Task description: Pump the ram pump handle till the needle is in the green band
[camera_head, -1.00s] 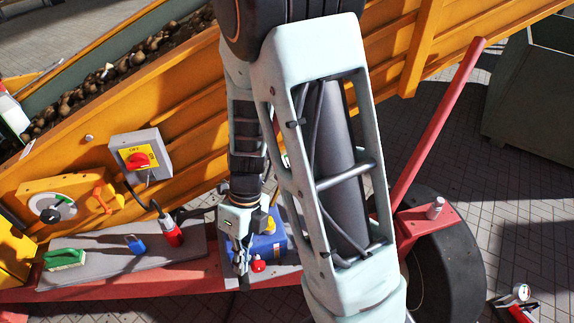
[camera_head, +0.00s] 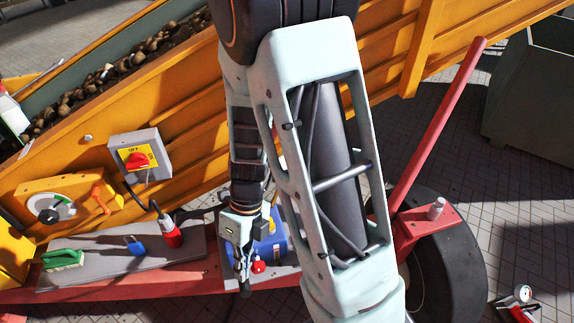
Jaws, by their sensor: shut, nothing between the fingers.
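A long red bar (camera_head: 440,120) slants up from a red bracket at the right; it looks like the pump handle, but I cannot be sure. A small round white gauge (camera_head: 522,292) sits beside a red part at the lower right; its needle and any green band are too small to read. A dial (camera_head: 46,209) with a green mark is on the yellow panel at the left; its reading is also unclear. My gripper (camera_head: 244,284) is shut and empty, pointing down in front of a blue unit (camera_head: 268,249) with a red knob (camera_head: 258,267). It is well left of the red bar.
A grey plate (camera_head: 110,266) carries a green brush (camera_head: 63,260), a blue padlock (camera_head: 135,246) and a red-and-white cylinder (camera_head: 172,237). A switch box (camera_head: 141,156) is on the orange conveyor. A black wheel (camera_head: 455,265) stands below the red bracket (camera_head: 428,224). My arm hides the middle.

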